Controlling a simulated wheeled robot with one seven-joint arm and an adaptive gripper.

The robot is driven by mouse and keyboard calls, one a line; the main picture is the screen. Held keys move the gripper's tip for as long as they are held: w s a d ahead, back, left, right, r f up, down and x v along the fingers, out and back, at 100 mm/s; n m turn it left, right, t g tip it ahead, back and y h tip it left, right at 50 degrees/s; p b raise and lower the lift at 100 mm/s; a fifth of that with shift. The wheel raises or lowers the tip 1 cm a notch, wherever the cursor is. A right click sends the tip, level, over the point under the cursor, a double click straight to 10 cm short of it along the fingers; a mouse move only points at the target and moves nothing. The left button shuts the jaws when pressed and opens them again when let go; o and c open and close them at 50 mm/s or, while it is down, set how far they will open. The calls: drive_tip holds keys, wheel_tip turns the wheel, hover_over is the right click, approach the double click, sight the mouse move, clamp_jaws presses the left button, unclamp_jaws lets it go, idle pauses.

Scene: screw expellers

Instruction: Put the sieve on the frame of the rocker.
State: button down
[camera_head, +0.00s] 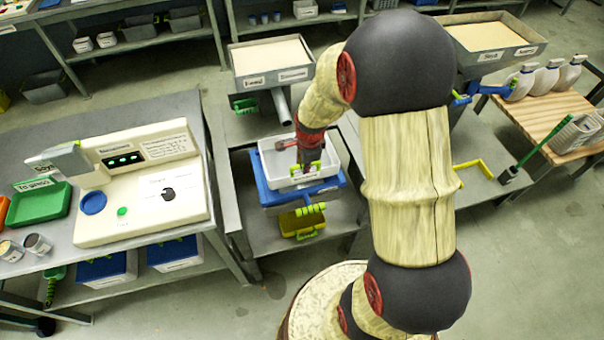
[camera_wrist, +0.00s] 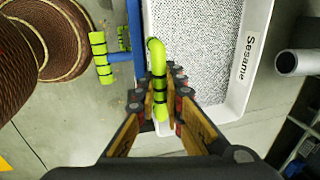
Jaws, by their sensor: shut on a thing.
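The sieve (camera_head: 265,160) is a white rectangular tray with a grey mesh floor. In the wrist view the sieve (camera_wrist: 247,72) shows the label "Sesame" on its rim and a bright green handle (camera_wrist: 157,62) at its near end. My gripper (camera_wrist: 163,100) is shut on this handle; in the head view my gripper (camera_head: 305,166) is at the sieve's near side, partly covering it. The blue frame of the rocker (camera_head: 262,192) lies directly under the sieve, mostly hidden by it. I cannot tell whether the sieve touches the frame. A blue bar with green grips (camera_wrist: 100,58) shows beside the sieve.
A hopper of pale seed (camera_head: 272,56) with a grey spout (camera_head: 282,106) stands just behind the sieve. A yellow tray (camera_head: 300,222) sits below the rocker. A bench with a cream scale panel (camera_head: 150,215) is at left, a wooden table (camera_head: 545,105) at right.

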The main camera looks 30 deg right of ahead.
drive_tip(key=shift+w+a+f, duration=0.15)
drive_tip(key=shift+w+f, duration=0.15)
drive_tip(key=shift+f, duration=0.1)
drive_tip(key=shift+b+x, duration=0.65)
drive_tip(key=shift+x, duration=1.05)
drive_tip(key=shift+s+a+f, duration=0.15)
drive_tip(key=shift+s, duration=0.05)
drive_tip(key=c, duration=1.9)
unclamp_jaws()
drive_tip(key=s+a+r+n+t+p, duration=0.1)
drive_tip(key=s+a+r+n+p, duration=0.2)
drive_tip(key=r, duration=0.9)
drive_tip(key=s+a+r+n+p, duration=0.1)
drive_tip(key=s+a+r+n, duration=0.35)
drive_tip(key=r, duration=0.85)
drive_tip(key=s+a+r+n+t, duration=0.2)
drive_tip(key=s+a+r+n, duration=0.4)
drive_tip(key=s+r+n, duration=0.3)
drive_tip(key=s+n, duration=0.3)
drive_tip(key=n, duration=0.1)
drive_tip(key=shift+s+a+r+n+y, duration=0.25)
drive_tip(key=shift+s+a+n+y, duration=0.05)
drive_tip(key=shift+a+n, duration=0.1)
